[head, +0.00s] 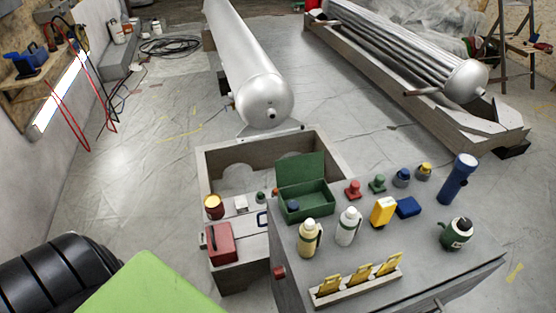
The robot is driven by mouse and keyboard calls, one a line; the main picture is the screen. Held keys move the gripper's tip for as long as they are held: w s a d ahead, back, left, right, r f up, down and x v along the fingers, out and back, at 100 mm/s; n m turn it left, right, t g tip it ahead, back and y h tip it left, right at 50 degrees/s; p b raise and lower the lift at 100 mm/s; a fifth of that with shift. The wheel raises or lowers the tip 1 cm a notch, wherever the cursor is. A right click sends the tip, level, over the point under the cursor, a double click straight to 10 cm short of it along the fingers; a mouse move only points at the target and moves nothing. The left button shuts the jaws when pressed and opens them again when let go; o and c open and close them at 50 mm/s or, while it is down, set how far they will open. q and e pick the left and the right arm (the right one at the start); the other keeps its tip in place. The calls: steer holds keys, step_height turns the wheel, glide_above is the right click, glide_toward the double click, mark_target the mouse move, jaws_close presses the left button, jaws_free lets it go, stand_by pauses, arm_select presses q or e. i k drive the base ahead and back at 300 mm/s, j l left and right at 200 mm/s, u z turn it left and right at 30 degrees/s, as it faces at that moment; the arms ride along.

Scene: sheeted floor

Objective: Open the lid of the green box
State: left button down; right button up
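The green box (309,215) stands on the grey cabinet top (310,275), near its back left corner. Its lid (301,171) stands raised at the back, so the box is open at the top. Neither of my grippers is in view, and nothing touches the box from above.
A cream bottle (309,240) and a white bottle (348,227) stand just in front of the box. Small red (353,190) and green (377,184) knobs are to its right. A rack of yellow pieces (358,278) lies near the front.

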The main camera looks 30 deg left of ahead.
mark_target(304, 168)
steer(key=k+j+z, duration=0.1)
steer(key=j, duration=0.3)
steer(key=j+z, duration=0.1)
steer(key=j, duration=0.3)
steer(key=k+j+z, duration=0.1)
steer(key=j, duration=0.3)
steer(key=k+j+z, duration=0.1)
steer(key=j, duration=0.25)
steer(key=k, duration=0.1)
